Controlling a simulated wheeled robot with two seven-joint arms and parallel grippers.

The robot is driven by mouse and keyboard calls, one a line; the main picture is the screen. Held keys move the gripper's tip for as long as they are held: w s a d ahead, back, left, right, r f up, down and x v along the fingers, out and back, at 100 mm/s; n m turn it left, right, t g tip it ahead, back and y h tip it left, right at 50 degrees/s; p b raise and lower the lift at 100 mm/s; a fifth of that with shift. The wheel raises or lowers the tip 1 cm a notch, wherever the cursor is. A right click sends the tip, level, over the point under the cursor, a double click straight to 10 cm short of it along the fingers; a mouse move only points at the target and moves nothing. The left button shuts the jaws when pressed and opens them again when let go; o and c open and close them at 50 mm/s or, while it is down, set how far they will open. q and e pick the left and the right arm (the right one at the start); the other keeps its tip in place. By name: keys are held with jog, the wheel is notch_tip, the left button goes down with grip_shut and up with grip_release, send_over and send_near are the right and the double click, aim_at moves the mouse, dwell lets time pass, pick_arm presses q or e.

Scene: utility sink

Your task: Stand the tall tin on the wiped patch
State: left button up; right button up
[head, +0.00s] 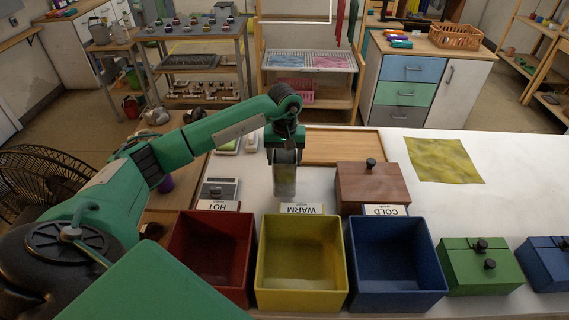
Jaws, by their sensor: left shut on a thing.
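My left gripper (285,157) points down over the white worktop, behind the yellow bin. It is shut on a tall grey tin (285,184), which hangs upright below the fingers. I cannot tell whether the tin's base touches the worktop. A flat, mottled yellow square (443,160) lies at the right of the worktop, well apart from the tin. I cannot tell whether it is a cloth or the wiped patch. My right gripper is not in view.
Red (213,252), yellow (301,262) and blue (396,262) open bins stand in front, labelled HOT, WARM and COLD. A brown lidded box (372,185) stands between tin and yellow square. A wooden tray (342,146) lies behind. A green box (481,265) is front right.

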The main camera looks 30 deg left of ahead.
aim_at(284, 162)
pick_arm(q)
jog(key=shift+f+p, duration=0.45)
jog(key=shift+f, duration=1.65)
jog(key=o, duration=1.1)
jog(key=shift+f, duration=0.1)
jog(key=o, duration=0.4)
